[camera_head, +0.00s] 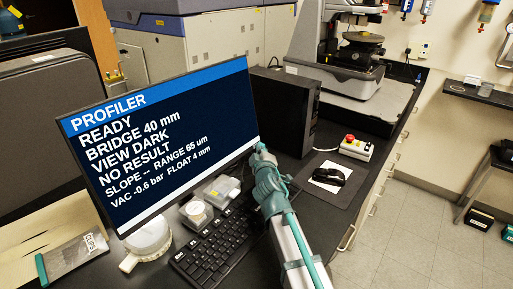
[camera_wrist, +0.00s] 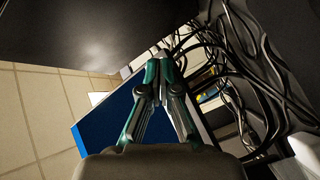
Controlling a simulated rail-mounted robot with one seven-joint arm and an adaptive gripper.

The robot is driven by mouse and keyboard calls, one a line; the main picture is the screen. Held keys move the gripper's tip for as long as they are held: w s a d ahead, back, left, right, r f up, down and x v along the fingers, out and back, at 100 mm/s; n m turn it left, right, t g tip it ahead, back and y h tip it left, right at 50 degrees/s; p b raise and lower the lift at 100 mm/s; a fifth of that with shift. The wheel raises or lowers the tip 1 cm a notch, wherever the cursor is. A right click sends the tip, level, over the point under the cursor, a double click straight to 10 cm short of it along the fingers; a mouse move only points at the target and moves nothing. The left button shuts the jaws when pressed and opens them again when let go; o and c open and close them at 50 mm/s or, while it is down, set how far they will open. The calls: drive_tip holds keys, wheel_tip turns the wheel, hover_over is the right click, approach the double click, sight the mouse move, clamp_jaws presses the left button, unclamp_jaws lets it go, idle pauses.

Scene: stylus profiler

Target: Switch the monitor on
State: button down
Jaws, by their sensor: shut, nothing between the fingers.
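The monitor (camera_head: 160,135) stands on the black bench in the head view, its screen lit with a blue "PROFILER" header and white text lines such as "READY" and "NO RESULT". My gripper (camera_head: 260,148) is at the lower right corner of the monitor; whether it touches the frame I cannot tell. In the wrist view my gripper (camera_wrist: 158,72) has its green-tipped fingers together and empty, in front of a blue and dark blue part of the monitor (camera_wrist: 92,138). No power button can be made out.
The keyboard (camera_head: 215,245) lies in front of the monitor. A black computer tower (camera_head: 285,105) stands behind my gripper. A mouse (camera_head: 330,175) on its pad and a box with a red button (camera_head: 355,147) are to the right. Cables (camera_wrist: 240,50) hang in the wrist view.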

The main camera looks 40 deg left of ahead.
drive_tip(key=shift+d, duration=0.1)
idle(0.3)
drive_tip(key=shift+d+r+p, duration=0.1)
drive_tip(key=shift+d+p, duration=0.3)
drive_tip(key=shift+d, duration=0.25)
drive_tip(key=shift+d+r+p, duration=0.3)
drive_tip(key=shift+d+p, duration=0.4)
drive_tip(key=shift+d, duration=0.25)
drive_tip(key=shift+d+r+p, duration=0.25)
drive_tip(key=shift+d+p, duration=0.45)
drive_tip(key=shift+d, duration=0.25)
drive_tip(key=shift+w+d+p, duration=0.15)
drive_tip(key=shift+d+p, duration=0.15)
drive_tip(key=shift+d, duration=0.25)
